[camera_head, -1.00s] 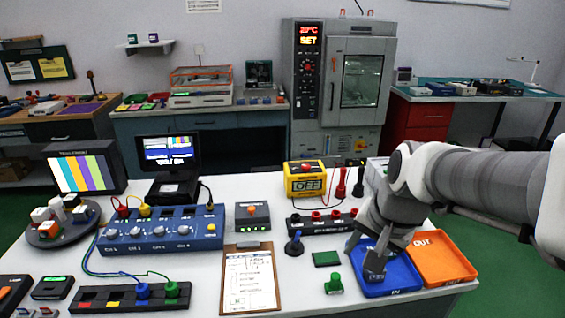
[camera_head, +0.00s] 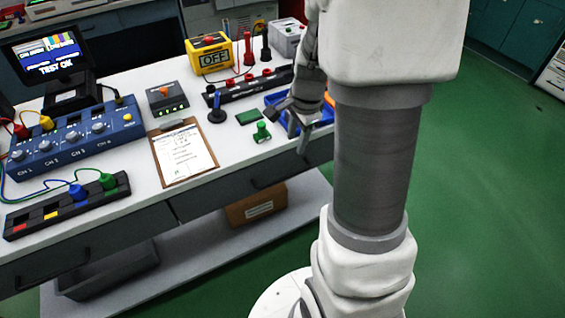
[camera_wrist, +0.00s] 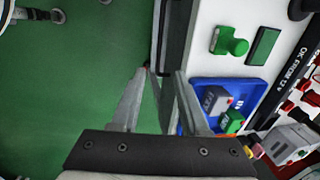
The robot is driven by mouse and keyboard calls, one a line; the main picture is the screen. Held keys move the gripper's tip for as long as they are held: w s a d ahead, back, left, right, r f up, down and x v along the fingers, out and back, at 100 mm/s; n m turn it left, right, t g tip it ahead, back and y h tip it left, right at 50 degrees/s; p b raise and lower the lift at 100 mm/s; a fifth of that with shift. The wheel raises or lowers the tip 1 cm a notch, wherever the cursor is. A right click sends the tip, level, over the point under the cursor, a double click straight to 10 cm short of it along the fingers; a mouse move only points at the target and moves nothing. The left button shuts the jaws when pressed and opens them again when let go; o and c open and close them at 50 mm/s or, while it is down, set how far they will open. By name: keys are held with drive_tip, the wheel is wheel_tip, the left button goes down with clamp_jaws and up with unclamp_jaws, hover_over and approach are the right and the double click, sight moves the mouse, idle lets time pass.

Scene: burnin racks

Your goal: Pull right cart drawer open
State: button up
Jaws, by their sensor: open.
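The right cart drawer (camera_head: 235,172) is a dark grey panel under the white tabletop's front edge, and it looks closed. Part of it is hidden behind my arm. In the wrist view, the dark drawer front (camera_wrist: 175,45) runs along the white top's edge, just beyond my fingertips. My gripper (camera_head: 301,132) is at the cart's front right, near the tabletop edge. In the wrist view, my gripper (camera_wrist: 161,74) is open, with nothing between the fingers. I cannot tell whether a finger touches the drawer front.
The blue tray (camera_wrist: 254,86), holding a few small items, is on the top close beside my gripper. A green plug (camera_head: 261,132) and clipboard (camera_head: 184,152) lie near the front edge. The lower shelf holds a cardboard box (camera_head: 256,206). Green floor (camera_head: 480,200) at right is clear.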

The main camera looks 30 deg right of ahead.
sight(288, 175)
drive_tip(key=w+f+b, duration=0.1)
drive_tip(key=f, duration=0.4)
drive_tip(key=w+f+b, duration=0.1)
drive_tip(key=f+b, duration=0.1)
drive_tip(key=f, duration=0.3)
drive_tip(key=w+f+b, duration=0.1)
drive_tip(key=f, duration=0.4)
drive_tip(key=shift+f+b, duration=0.3)
drive_tip(key=shift+b, duration=0.05)
drive_tip(key=shift+a, duration=0.1)
clamp_jaws()
idle(0.5)
